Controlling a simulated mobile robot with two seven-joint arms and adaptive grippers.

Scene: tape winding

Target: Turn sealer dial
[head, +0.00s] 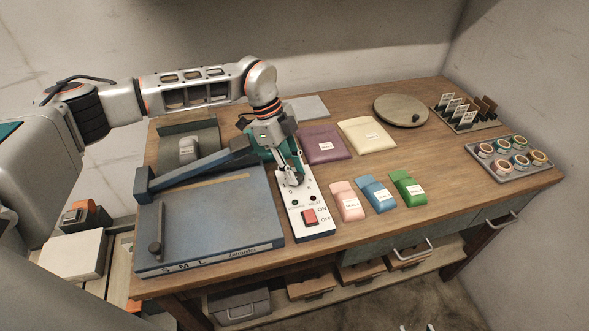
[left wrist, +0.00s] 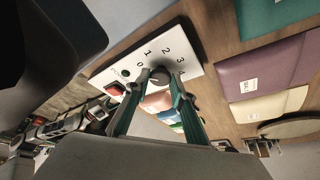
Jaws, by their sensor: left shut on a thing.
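The sealer's white control panel (head: 311,222) lies along the right side of the blue sealer body (head: 215,218). It carries a red ON/OFF switch (head: 309,217) at its near end, which also shows in the left wrist view (left wrist: 116,90). The dark round dial (left wrist: 161,77) sits on the panel beside the printed numbers 0 to 4. My left gripper (head: 291,180) reaches down from above and is shut on the dial; its two fingers show on either side of it in the wrist view. In the head view the gripper mostly hides the dial. I cannot read its setting. My right gripper is not in view.
Pink, blue and green pouches (head: 380,194) lie just right of the panel. Purple (head: 323,144) and cream (head: 366,134) pouches lie behind them. A round board (head: 401,110), a card rack (head: 468,112) and a tray of rolls (head: 513,159) stand farther right on the wooden table (head: 450,190).

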